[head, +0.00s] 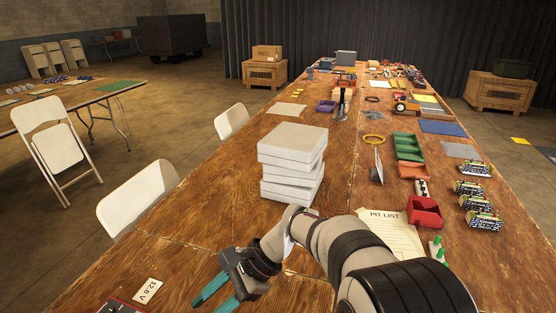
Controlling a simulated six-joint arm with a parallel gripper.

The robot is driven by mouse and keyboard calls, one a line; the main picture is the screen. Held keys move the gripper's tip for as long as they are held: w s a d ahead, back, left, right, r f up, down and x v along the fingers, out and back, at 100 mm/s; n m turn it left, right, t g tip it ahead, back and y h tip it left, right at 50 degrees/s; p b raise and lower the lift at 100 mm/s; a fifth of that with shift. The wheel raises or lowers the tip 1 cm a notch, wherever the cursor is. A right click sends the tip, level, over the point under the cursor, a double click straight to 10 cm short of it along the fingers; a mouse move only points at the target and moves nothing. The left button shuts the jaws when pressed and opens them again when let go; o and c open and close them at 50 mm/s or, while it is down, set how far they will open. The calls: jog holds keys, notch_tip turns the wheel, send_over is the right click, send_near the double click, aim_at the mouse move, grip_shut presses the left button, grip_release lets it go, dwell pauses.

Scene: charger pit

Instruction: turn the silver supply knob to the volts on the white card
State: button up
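A white card (148,291) reading "12.8 V" lies on the wooden table at the lower left. A dark device with a red edge (122,306), perhaps the supply, shows at the bottom edge of the head view, mostly cut off. The silver knob cannot be made out. My gripper (208,304) is to the right of the card and the device, low over the table. Its two teal fingers point down-left and are spread apart with nothing seen between them. The finger tips come close to the bottom edge of the view.
A stack of white boxes (292,160) stands just beyond my arm. The pit list (392,231), a red bin (424,211) and several battery packs (474,168) lie to the right. White chairs (138,198) line the left edge. The table left of the boxes is bare.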

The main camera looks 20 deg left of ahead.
jog(key=s+d+r+n+t+h, duration=0.1)
jog(key=s+d+r+t, duration=0.15)
jog(key=d, duration=0.55)
jog(key=s+d+r+t+h, duration=0.1)
jog(key=s+d+h, duration=0.15)
jog(key=d, duration=0.65)
jog(key=s+d+f+n+t+h, duration=0.1)
jog(key=s+d+f+t+h, duration=0.1)
jog(key=s+d, duration=0.8)
jog(key=shift+d+f, duration=0.65)
jog(key=shift+d, duration=0.55)
jog(key=shift+h, duration=0.25)
